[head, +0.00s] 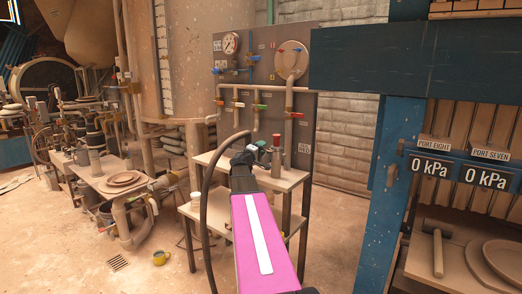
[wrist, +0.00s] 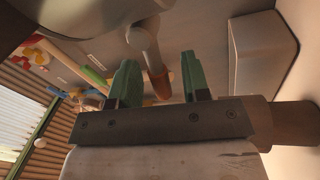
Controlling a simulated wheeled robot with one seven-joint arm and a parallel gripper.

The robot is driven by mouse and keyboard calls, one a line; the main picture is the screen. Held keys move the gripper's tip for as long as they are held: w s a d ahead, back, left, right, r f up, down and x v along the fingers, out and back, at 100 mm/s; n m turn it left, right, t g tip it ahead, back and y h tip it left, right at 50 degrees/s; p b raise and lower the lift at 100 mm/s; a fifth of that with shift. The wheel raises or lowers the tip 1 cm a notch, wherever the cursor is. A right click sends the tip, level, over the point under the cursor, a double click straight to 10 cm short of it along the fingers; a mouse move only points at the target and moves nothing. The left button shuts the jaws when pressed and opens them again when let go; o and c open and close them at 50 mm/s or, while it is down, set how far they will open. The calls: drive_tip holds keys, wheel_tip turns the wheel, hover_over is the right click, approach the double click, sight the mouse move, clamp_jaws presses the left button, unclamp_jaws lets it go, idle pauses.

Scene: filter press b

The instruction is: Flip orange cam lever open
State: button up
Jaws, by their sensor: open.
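My gripper (head: 246,156) is over the small table in the head view, at the end of my arm with its pink panel. In the wrist view its two green fingers (wrist: 159,82) stand apart. A grey bent bar with an orange-brown tip (wrist: 161,86) shows between and beyond the fingers; it may be the orange cam lever. I cannot tell whether the fingers touch it. In the head view a reddish upright fitting (head: 276,142) stands just right of my gripper. I cannot make out the lever clearly there, nor its position.
A grey panel (head: 258,128) with a gauge (head: 231,43) and several coloured valve handles stands behind the table (head: 291,180). A blue steel post (head: 390,170) and a shelf with a mallet (head: 438,252) are at the right. A yellow mug (head: 160,258) is on the floor.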

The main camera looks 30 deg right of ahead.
clamp_jaws()
drive_tip(key=shift+s+r+m+g, duration=0.15)
drive_tip(key=shift+r+m+g, duration=0.2)
drive_tip(key=shift+m, duration=0.8)
drive_tip(key=shift+s+r+m+g, duration=0.15)
drive_tip(key=shift+r+m+g, duration=0.2)
drive_tip(key=shift+m, duration=0.8)
unclamp_jaws()
drive_tip(key=v, duration=1)
drive_tip(key=shift+a+f, duration=0.2)
drive_tip(key=shift+a, duration=0.1)
